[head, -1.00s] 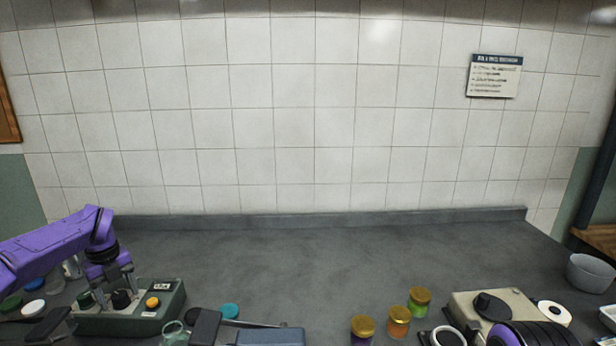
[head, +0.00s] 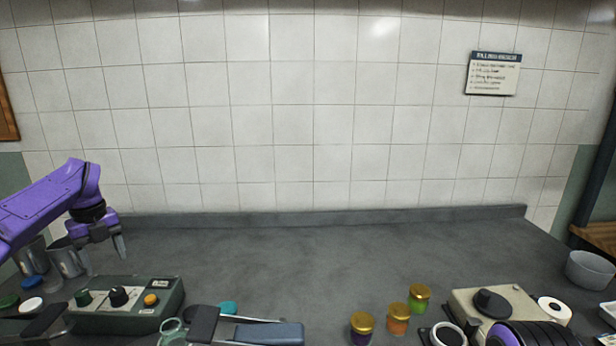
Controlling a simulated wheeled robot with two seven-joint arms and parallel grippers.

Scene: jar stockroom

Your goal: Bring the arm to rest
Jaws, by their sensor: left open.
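My left arm is purple and comes in from the left. Its gripper (head: 106,250) is open and empty, pointing down in the air above and behind the green control box (head: 125,322). The box has a green knob (head: 83,298), a black knob (head: 119,296) and an orange button (head: 151,300) on its top. The gripper is clear of all of them. My right arm shows only as a purple part at the bottom right edge; its gripper is not in view.
Metal cups (head: 68,258) stand near the left gripper. Three gold-lidded jars (head: 398,318) stand front right of centre. A beige device (head: 510,305), a white roll (head: 555,310) and a grey bowl (head: 590,270) are at the right. The middle of the counter is clear.

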